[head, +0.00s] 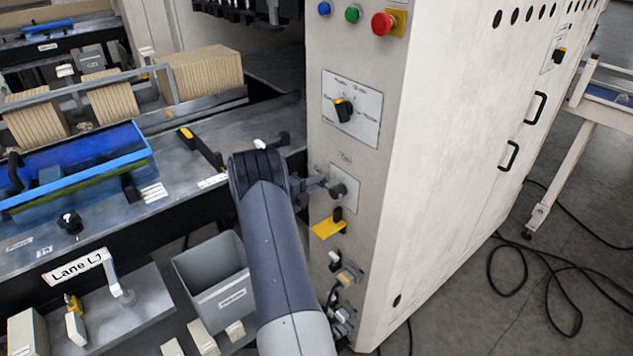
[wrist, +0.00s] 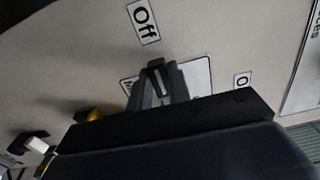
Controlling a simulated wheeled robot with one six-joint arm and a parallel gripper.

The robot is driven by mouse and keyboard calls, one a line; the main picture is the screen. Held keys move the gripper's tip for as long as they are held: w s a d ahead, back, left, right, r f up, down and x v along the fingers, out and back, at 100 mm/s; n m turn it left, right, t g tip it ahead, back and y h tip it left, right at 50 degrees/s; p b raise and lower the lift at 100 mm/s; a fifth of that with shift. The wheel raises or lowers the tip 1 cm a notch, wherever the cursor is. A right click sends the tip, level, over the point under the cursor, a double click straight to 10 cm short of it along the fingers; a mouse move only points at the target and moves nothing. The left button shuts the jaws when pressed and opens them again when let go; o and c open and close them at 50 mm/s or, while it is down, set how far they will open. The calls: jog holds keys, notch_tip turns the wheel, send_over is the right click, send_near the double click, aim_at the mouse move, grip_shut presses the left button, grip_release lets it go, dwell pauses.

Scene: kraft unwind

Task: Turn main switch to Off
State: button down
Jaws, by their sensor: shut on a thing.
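The main switch (head: 338,190) is a dark knob on a pale plate (head: 350,174) on the front face of the cream cabinet. My gripper (head: 320,183) reaches it from the left. In the wrist view my gripper (wrist: 158,88) is shut on the switch's dark handle (wrist: 157,66). The handle's visible end points up in that picture, toward the "Off" label (wrist: 143,20). A small "0" label (wrist: 242,79) is at its right. My fingers hide most of the knob and part of the plate's lettering.
Above is another rotary selector (head: 344,109), with red (head: 382,23), green and blue buttons higher up. A yellow-plated switch (head: 328,227) sits just below. The machine table (head: 215,135) and a grey bin (head: 213,270) are at left. Cables lie on the floor at right.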

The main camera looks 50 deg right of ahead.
jog(key=shift+f, duration=0.15)
dwell(0.4)
jog(key=c, duration=1.3)
grip_release()
jog(key=b+v, duration=0.2)
jog(key=v, duration=0.9)
jog(key=shift+b, duration=0.4)
jog(key=shift+s+d, duration=0.1)
jog(key=shift+d, duration=0.1)
jog(key=p+x, duration=0.2)
jog(key=x, duration=0.8)
jog(key=shift+d+p, duration=0.3)
jog(key=shift+p, duration=0.1)
